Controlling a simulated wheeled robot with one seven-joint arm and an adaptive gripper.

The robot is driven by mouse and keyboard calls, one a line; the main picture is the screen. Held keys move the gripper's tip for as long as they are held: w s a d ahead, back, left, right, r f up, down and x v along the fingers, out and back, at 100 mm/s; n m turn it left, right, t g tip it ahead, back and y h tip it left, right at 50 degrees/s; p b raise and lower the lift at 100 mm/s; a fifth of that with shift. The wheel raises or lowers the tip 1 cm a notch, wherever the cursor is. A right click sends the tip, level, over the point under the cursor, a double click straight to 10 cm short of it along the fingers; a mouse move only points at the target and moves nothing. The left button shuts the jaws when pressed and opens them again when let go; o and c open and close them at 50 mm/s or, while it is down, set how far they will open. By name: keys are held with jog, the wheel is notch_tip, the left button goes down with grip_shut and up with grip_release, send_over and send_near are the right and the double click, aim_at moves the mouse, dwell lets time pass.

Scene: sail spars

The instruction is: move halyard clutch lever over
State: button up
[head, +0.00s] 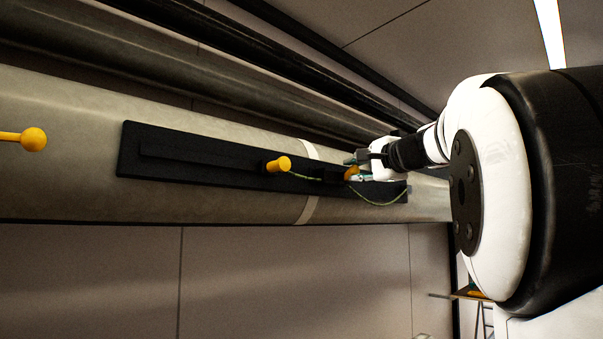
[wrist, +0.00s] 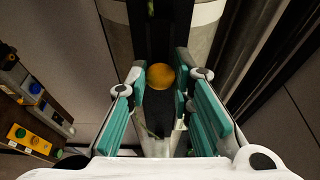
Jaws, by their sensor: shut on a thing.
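A black clutch plate (head: 215,160) runs along a pale, thick spar (head: 75,125) in the head view. My gripper (head: 357,165) is at the plate's right part. An orange lever knob (head: 351,174) is at its fingers. In the wrist view the round knob (wrist: 160,76) sits between the teal-padded fingers of my gripper (wrist: 162,80), which is shut on it. The lever's shaft below the knob is hidden. A yellow peg (head: 278,164) stands out from the middle of the plate, apart from my gripper.
A thin cord (head: 375,202) hangs in a loop below the plate's right end. A yellow ball-ended rod (head: 33,139) juts in at far left. Dark spars (head: 190,50) run behind. In the wrist view, a yellow button panel (wrist: 28,138) is at left.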

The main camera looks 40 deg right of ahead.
jog(key=shift+w+a, duration=0.6)
jog(key=shift+a, duration=0.1)
jog(key=shift+w+a, duration=0.95)
jog(key=shift+w, duration=0.3)
jog(key=shift+w+a, duration=0.25)
jog(key=shift+w, duration=0.5)
jog(key=shift+w+a, duration=0.25)
jog(key=shift+w, duration=0.5)
